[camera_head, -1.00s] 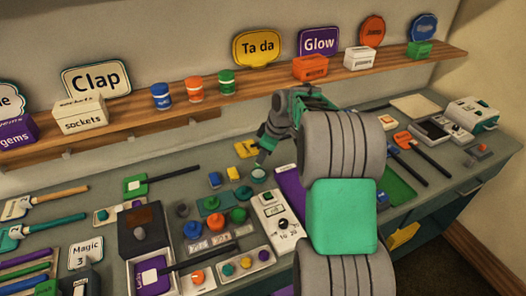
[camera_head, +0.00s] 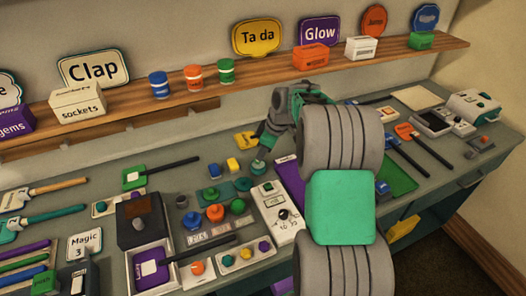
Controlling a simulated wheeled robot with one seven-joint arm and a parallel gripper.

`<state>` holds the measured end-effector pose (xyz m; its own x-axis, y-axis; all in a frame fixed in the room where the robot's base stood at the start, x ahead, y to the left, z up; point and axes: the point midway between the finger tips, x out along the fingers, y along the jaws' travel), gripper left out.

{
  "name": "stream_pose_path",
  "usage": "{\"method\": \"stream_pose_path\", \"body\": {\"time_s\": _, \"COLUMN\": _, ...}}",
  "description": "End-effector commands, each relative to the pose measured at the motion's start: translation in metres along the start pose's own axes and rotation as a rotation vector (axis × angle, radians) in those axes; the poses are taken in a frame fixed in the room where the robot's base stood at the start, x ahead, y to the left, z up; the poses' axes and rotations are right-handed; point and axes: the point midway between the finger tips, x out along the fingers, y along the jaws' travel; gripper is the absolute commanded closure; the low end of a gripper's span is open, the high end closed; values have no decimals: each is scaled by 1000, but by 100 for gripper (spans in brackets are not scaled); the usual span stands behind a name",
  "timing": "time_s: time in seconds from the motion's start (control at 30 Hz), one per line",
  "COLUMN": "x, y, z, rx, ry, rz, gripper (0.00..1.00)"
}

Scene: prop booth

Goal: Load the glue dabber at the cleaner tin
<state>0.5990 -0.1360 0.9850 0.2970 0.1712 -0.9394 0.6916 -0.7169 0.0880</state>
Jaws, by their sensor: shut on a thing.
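My gripper (camera_head: 265,146) is at the far middle of the bench, pointing down and left. It is shut on a small thin thing, taken to be the glue dabber, which is mostly hidden by the fingers. Just below the fingertips stands a small round teal tin (camera_head: 257,167), which looks like the cleaner tin. The held thing's tip is right above or at the tin's mouth; I cannot tell whether it touches. No label on the tin can be read.
Blue (camera_head: 212,169) and yellow (camera_head: 233,165) small blocks stand left of the tin. A white dial box (camera_head: 277,205) stands in front. A yellow card (camera_head: 246,140) lies behind. A wooden shelf (camera_head: 270,78) runs along the wall above.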

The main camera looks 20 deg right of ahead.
Motion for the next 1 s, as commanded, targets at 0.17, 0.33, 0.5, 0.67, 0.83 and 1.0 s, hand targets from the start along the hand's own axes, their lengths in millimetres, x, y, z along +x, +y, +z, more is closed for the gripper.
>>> {"method": "stream_pose_path", "body": {"time_s": 0.17, "x": 3, "y": 0, "z": 1, "rx": 0, "ry": 0, "rz": 0, "gripper": 100}}
{"method": "stream_pose_path", "body": {"time_s": 0.33, "x": 4, "y": 0, "z": 2, "rx": 0, "ry": 0, "rz": 0, "gripper": 100}}
{"method": "stream_pose_path", "body": {"time_s": 0.5, "x": 6, "y": -1, "z": 2, "rx": 0, "ry": 0, "rz": 0, "gripper": 100}}
{"method": "stream_pose_path", "body": {"time_s": 0.67, "x": 8, "y": -1, "z": 3, "rx": 0, "ry": 0, "rz": 0, "gripper": 100}}
{"method": "stream_pose_path", "body": {"time_s": 0.83, "x": 10, "y": -1, "z": 4, "rx": 0, "ry": 0, "rz": 0, "gripper": 100}}
{"method": "stream_pose_path", "body": {"time_s": 1.0, "x": 11, "y": -1, "z": 4, "rx": 0, "ry": 0, "rz": 0, "gripper": 100}}
